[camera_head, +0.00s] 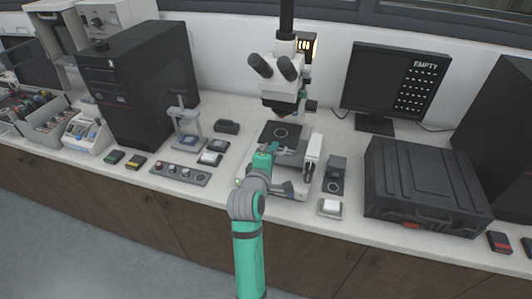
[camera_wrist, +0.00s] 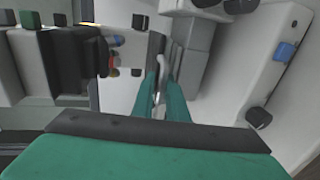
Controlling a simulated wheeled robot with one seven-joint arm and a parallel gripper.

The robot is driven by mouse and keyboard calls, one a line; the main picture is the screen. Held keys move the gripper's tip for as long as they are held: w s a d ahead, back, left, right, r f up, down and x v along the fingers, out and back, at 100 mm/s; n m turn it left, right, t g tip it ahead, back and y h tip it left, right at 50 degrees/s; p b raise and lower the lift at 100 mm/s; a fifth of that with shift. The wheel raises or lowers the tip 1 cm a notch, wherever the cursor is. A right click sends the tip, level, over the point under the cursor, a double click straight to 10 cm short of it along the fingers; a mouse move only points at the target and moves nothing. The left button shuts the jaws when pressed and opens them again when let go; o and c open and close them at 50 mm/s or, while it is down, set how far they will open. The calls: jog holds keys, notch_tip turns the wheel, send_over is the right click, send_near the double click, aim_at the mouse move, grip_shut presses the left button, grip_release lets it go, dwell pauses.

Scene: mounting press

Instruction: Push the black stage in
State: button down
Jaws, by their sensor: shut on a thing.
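The black stage (camera_head: 268,132), a flat dark plate with a pale ring on it, sits on the white base of the microscope (camera_head: 284,75), below its lens head. My gripper (camera_head: 273,149) is at the stage's front edge, with my green arm reaching up from below. In the wrist view my gripper's green fingers (camera_wrist: 163,84) are shut on a thin grey metal piece, which looks like the stage's handle. A narrow dark edge beside it may be the stage seen edge-on. The contact is partly hidden by the fingers.
A white block with a dark knob (camera_head: 312,150) stands right of the stage. A small dark device (camera_head: 336,168) and a black case (camera_head: 424,185) are farther right. A grey strip with knobs (camera_head: 180,173) lies left. A monitor (camera_head: 390,80) reads "EMPTY".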

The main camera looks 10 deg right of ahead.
jog(key=c, duration=1.8)
grip_release()
jog(key=shift+d+f, duration=0.35)
jog(key=shift+d, duration=0.1)
jog(key=shift+c, duration=0.2)
jog(key=shift+a+r, duration=0.15)
jog(key=shift+a, duration=0.1)
jog(key=v, duration=1)
jog(key=shift+s, duration=0.35)
jog(key=shift+a+r, duration=0.1)
jog(key=shift+a, duration=0.1)
